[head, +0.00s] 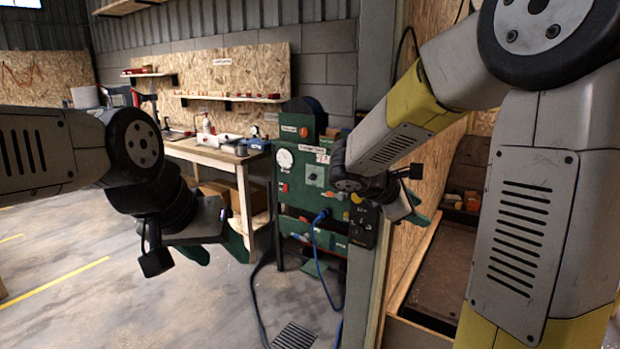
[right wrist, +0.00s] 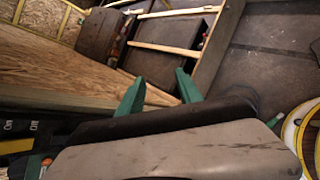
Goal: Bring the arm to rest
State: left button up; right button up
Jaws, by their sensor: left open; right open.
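My left gripper (head: 216,250) hangs at the left of the head view, below the dark wrist. Its green fingers are apart, with nothing seen between them, over open floor. My right arm comes in from the right, bent, with grey and yellow links. My right gripper (head: 415,208) is near the middle, in front of the wooden wall panel and close to the post; its green fingers show partly. In the right wrist view, the green fingers (right wrist: 160,90) stand apart with nothing between them. A large grey and black part hides the lower middle of that view.
A green machine panel (head: 290,160) with a dial and blue cable stands behind. A post (head: 373,90) carries a black button box (head: 362,226). A wooden workbench (head: 205,153) stands at the back. A wood-edged bay (head: 440,270) lies right. Floor at left is clear.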

jog(key=s+a+f+m+g+y, duration=0.1)
jog(key=s+a+m+g+y, duration=0.1)
jog(key=s+m+y, duration=0.65)
jog(key=s+a+r+m+t+y, duration=0.2)
jog(key=s+a+r+m+y, duration=0.1)
jog(key=s+a+m, duration=0.4)
jog(key=s+a, duration=0.1)
jog(key=s, duration=0.2)
jog(key=shift+s+a+r+t, duration=0.15)
jog(key=shift+s+a+t, duration=0.05)
jog(key=shift+s+t, duration=0.15)
jog(key=shift+m, duration=0.25)
jog(key=shift+c, duration=0.2)
